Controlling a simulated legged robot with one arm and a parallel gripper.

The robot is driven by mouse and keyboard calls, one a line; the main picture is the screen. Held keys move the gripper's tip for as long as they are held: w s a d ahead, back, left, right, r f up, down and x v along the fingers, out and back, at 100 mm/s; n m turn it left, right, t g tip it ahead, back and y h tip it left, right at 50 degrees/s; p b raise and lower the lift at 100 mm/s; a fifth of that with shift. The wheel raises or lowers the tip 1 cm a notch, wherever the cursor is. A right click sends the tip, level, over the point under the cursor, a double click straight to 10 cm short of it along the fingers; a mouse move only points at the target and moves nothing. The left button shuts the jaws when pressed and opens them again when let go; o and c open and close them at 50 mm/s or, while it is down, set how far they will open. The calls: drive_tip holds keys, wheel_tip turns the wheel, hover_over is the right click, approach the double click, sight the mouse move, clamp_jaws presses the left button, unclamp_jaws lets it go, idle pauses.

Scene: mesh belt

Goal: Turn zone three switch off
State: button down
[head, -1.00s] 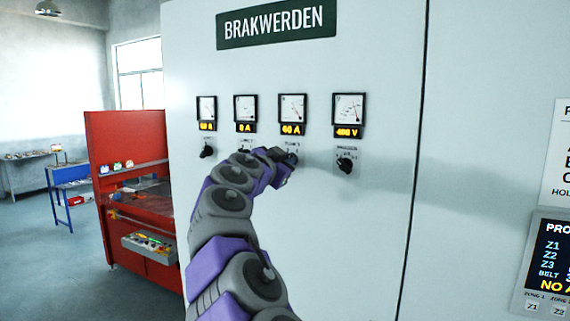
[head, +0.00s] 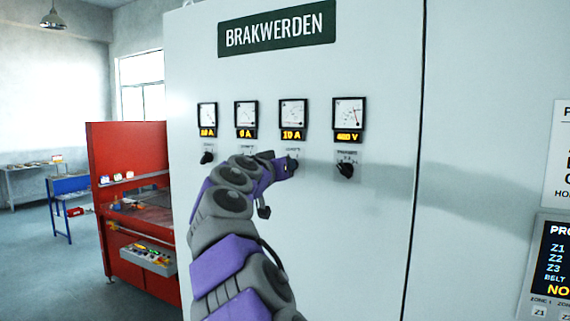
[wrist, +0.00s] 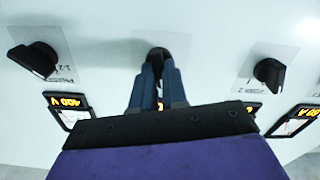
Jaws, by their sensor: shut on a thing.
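The zone three switch is the dark rotary knob under the third meter from the left on the grey cabinet. In the wrist view, its dark top (wrist: 158,52) shows between and beyond my fingertips. My gripper (head: 290,165) is shut on this knob, and in the wrist view both fingers (wrist: 158,66) press on its sides. My gripper mostly hides the knob and its label in the head view, so its exact angle cannot be told. The amber display (head: 292,135) above it reads 10 A, and the meter (head: 293,113) sits over that.
Other knobs flank it: the leftmost knob (head: 207,157) and the phases knob (head: 346,170) under the 400 V display. The second knob is behind my arm. A status screen (head: 555,260) is at the right. A red bench (head: 125,150) stands left of the cabinet.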

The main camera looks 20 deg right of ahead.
drive_tip(key=shift+w+a+f+n+p, duration=0.1)
drive_tip(key=shift+n+p, duration=0.45)
drive_tip(key=shift+n, duration=1.05)
drive_tip(key=c, duration=1.2)
unclamp_jaws()
drive_tip(key=shift+a, duration=0.1)
drive_tip(key=shift+o, duration=0.2)
drive_tip(key=shift+a, duration=0.2)
drive_tip(key=b+v, duration=0.1)
drive_tip(key=v, duration=1.6)
drive_tip(key=shift+b, duration=0.35)
